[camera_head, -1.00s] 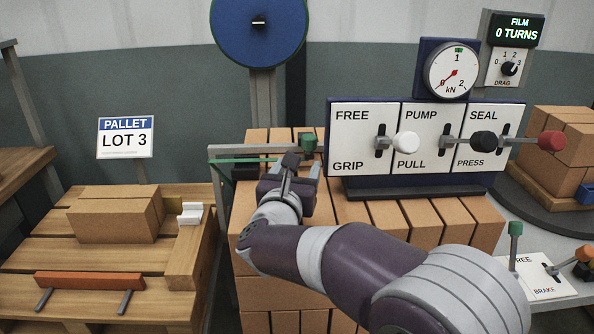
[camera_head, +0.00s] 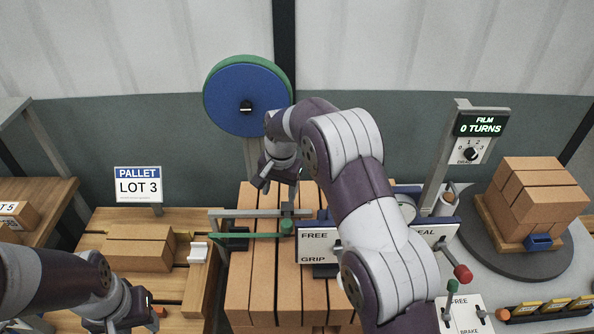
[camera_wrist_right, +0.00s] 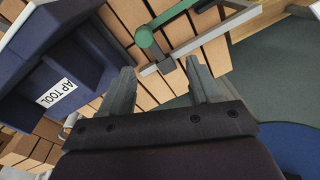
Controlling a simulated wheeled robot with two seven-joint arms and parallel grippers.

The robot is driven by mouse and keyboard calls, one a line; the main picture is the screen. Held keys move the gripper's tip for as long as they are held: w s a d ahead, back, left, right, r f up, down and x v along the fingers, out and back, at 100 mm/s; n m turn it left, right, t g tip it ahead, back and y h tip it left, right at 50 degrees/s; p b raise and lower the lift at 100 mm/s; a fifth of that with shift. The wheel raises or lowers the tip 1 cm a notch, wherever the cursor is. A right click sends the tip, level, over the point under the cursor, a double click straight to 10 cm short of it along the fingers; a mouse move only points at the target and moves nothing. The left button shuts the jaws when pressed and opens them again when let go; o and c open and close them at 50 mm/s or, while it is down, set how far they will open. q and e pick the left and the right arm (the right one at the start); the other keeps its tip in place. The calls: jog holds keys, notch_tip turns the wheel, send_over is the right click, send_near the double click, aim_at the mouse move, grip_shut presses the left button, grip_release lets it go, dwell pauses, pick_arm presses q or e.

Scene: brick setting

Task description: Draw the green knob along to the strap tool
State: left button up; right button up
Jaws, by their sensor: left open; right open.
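The green knob (camera_head: 286,226) sits at the right end of a green strap that runs left along a grey bar (camera_head: 262,213), above the brick stack. It is close to the left edge of the strap tool (camera_head: 318,236), whose white panels are partly hidden by my right arm. My right gripper (camera_head: 277,187) is open and empty, above and behind the knob. In the right wrist view the knob (camera_wrist_right: 146,37) lies beyond the open fingertips, apart from them, with the tool's dark blue labelled body (camera_wrist_right: 40,75) to the left. My left gripper (camera_head: 148,312) is open at the lower left.
A blue reel (camera_head: 245,100) rises behind the bricks. A turntable (camera_head: 530,262) with stacked bricks and a panel with a red-knobbed lever (camera_head: 462,274) are at the right.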

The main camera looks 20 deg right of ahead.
jog(key=d, duration=0.2)
jog(key=n, duration=0.1)
send_over(286, 223)
jog(key=shift+g, duration=0.4)
notch_tip(286, 223, down, 5)
jog(key=shift+s+f, duration=0.1)
jog(key=shift+s, duration=0.05)
jog(key=f, duration=0.2)
jog(key=f+p, duration=0.1)
jog(key=f, duration=0.1)
jog(key=f+p, duration=0.1)
jog(key=f, duration=0.1)
jog(key=shift+w+d+f, duration=0.15)
jog(key=shift+w+d, duration=0.05)
jog(key=shift+d, duration=0.05)
pick_arm(q)
notch_tip(286, 223, up, 4)
jog(key=shift+f, duration=0.1)
pick_arm(e)
jog(key=shift+s+a+f, duration=0.1)
jog(key=shift+a+f, duration=0.1)
jog(key=shift+f, duration=0.05)
